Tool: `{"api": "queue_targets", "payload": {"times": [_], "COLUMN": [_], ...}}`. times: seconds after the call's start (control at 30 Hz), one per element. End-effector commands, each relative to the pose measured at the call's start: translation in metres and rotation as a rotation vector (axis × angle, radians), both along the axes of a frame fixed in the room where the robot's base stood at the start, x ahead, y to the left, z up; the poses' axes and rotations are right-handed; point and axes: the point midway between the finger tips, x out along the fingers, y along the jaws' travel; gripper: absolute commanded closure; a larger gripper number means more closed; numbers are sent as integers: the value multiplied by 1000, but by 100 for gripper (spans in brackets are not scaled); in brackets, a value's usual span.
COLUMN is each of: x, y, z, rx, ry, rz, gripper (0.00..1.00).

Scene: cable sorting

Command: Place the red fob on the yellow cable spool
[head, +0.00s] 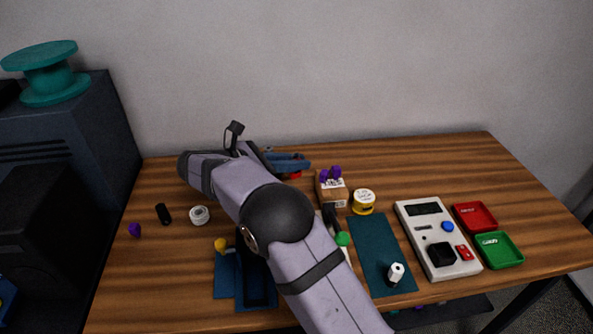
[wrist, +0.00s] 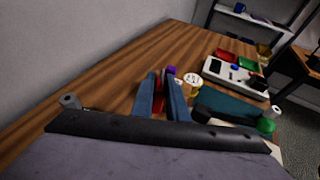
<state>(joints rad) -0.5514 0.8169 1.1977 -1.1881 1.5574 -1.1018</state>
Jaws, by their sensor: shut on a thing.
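My gripper (head: 300,163) has blue fingers and is shut on the red fob (head: 294,175), above the back middle of the table. The fob shows only as a small red patch below the fingers; in the wrist view it is a red strip (wrist: 159,103) between them, mostly hidden. The yellow cable spool (head: 363,208), with a white printed top, stands upright on the table to the right of my gripper. It also shows in the wrist view (wrist: 193,80), just right of the fingers. Nothing is seen on its top.
A dark teal mat (head: 372,240), a pale device panel (head: 420,235), a red tray (head: 490,225) and a green tray (head: 518,254) lie to the right. The back right table is clear.

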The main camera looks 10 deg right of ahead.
Motion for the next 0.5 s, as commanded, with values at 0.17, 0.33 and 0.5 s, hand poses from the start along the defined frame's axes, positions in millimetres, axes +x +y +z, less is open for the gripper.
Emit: {"api": "queue_targets", "payload": {"times": [0.17,0.33,0.5], "x": [1,3,-1], "y": [-12,-53,-110], "z": [5,19,38], "rx": [0,6,11], "ry": [-1,-11,-21], "rz": [-23,-97,-201], "gripper": [100,100,100]}}
